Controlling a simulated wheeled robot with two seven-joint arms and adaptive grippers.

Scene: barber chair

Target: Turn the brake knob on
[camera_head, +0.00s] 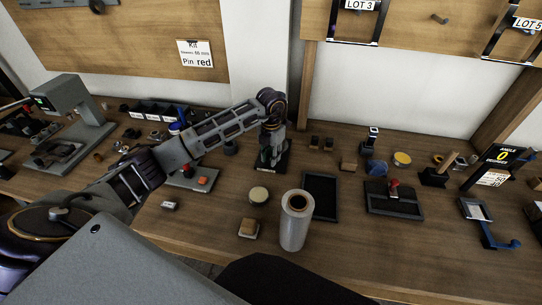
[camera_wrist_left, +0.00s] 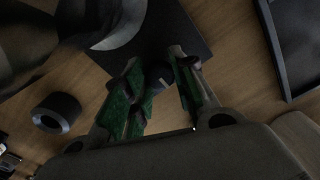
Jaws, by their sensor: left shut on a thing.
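My left arm reaches in from the left in the head view, and its gripper (camera_head: 270,150) points down over a small device with a black base plate (camera_head: 283,163) at the middle of the bench. In the left wrist view, the two green-padded fingers (camera_wrist_left: 156,72) are shut on a small dark round knob (camera_wrist_left: 160,77), which I take as the brake knob. The black base plate (camera_wrist_left: 178,28) lies beyond it. The knob's marking and turn angle are too dark to read. In the head view the knob is hidden by the gripper. My right gripper is not in view.
A plate with red blocks (camera_head: 202,181) is left of the gripper. A dark ring (camera_wrist_left: 56,113) lies nearby in the wrist view.

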